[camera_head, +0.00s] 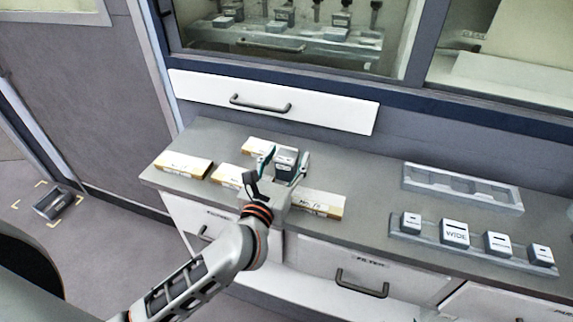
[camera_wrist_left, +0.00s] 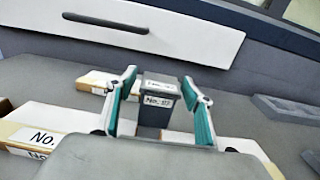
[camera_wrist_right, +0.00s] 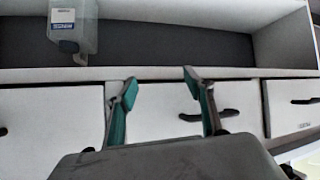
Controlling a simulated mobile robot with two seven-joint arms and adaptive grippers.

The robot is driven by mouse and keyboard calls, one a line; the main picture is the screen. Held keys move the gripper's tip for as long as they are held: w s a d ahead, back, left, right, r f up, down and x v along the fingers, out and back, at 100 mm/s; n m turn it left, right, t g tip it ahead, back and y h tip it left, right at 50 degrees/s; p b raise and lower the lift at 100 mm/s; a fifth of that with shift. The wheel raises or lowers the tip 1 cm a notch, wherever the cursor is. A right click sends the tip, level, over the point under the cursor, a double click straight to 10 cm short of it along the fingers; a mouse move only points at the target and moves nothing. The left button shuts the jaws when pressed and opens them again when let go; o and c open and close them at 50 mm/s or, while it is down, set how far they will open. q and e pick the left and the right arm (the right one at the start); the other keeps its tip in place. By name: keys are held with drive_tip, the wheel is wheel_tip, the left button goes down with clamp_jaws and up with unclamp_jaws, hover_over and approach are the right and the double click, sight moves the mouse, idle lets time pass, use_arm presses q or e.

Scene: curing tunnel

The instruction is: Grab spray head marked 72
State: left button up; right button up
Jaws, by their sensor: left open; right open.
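A dark grey spray head block (camera_head: 286,160) stands on the grey counter (camera_head: 375,222). In the left wrist view this block (camera_wrist_left: 158,108) carries a white label that starts "No."; the digits are small and look like 72. My left gripper (camera_head: 284,166) is open, with its teal fingers on either side of the block. Gaps show between fingers and block in the left wrist view. The block's lower part is hidden by the gripper's body. My right gripper (camera_wrist_right: 159,78) is open and empty in front of white drawers, outside the head view.
Low cardboard boxes marked "No." (camera_head: 183,165) (camera_head: 319,204) lie around the left gripper. To the right are an empty slotted tray (camera_head: 462,187) and a rack of labelled blocks (camera_head: 455,233). A closed white drawer (camera_head: 272,103) is behind. A labelled container (camera_wrist_right: 74,30) hangs upper left in the right wrist view.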

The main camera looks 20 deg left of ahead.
use_arm(q)
drive_tip(key=c, duration=1.3)
drive_tip(key=shift+c, duration=0.2)
drive_tip(key=shift+r, duration=0.2)
